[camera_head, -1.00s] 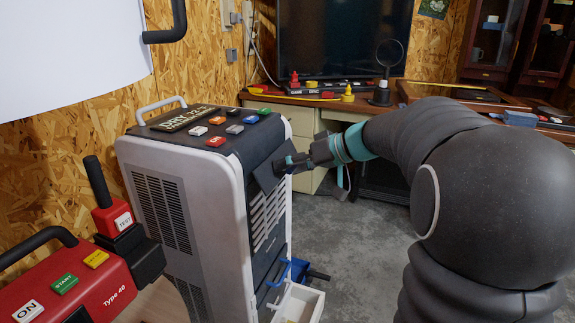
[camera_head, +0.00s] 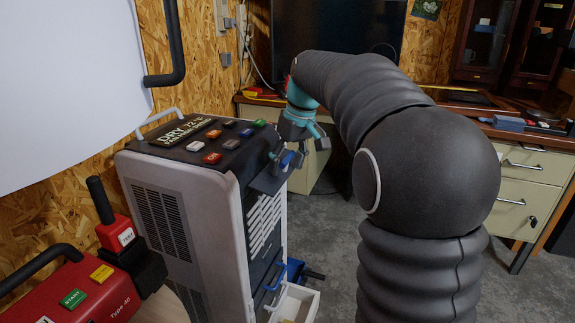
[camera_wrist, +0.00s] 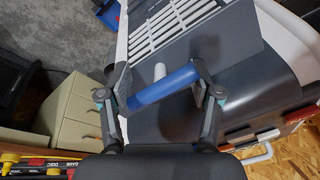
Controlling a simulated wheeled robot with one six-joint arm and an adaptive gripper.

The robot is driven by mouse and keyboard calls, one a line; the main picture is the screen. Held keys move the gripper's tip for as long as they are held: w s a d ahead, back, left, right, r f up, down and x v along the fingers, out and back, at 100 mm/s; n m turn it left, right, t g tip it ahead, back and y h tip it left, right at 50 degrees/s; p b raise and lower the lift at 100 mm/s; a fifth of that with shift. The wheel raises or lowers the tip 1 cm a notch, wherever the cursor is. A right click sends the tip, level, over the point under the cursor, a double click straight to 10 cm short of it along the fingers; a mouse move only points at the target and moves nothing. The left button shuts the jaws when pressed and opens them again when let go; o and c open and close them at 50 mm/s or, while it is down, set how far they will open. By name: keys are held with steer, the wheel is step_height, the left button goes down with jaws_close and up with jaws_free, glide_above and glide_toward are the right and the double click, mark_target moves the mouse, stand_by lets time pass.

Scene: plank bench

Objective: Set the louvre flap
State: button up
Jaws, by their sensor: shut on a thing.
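The louvre flap (camera_head: 268,181) is a dark plate at the top of the white louvre grille on the front of the grey-and-white dryer unit (camera_head: 190,170). It juts outward from the front. In the wrist view the flap (camera_wrist: 228,42) spreads over part of the grille, with a blue bar handle (camera_wrist: 165,86) at its near side. My gripper (camera_head: 287,160) reaches down from above at the flap. In the wrist view my gripper (camera_wrist: 162,90) has its two fingers at the ends of the blue handle, shut on it.
Several coloured buttons (camera_head: 230,144) and a carry handle (camera_head: 160,118) sit on the unit's top. An open white drawer (camera_head: 300,300) and a blue part (camera_head: 295,270) stick out low in front. A red machine (camera_head: 85,285) stands at lower left. Grey floor (camera_head: 330,225) lies clear to the right.

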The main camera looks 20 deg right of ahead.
steer(key=shift+a+r+g+h, duration=0.1)
steer(key=shift+g+h, duration=0.2)
steer(key=shift+h, duration=0.1)
steer(key=o, duration=1)
steer(key=shift+o, duration=0.2)
steer(key=shift+r, duration=0.1)
steer(key=shift+r, duration=0.3)
step_height(320, 180, up, 11)
steer(key=s+d, duration=0.1)
steer(key=shift+d, duration=0.25)
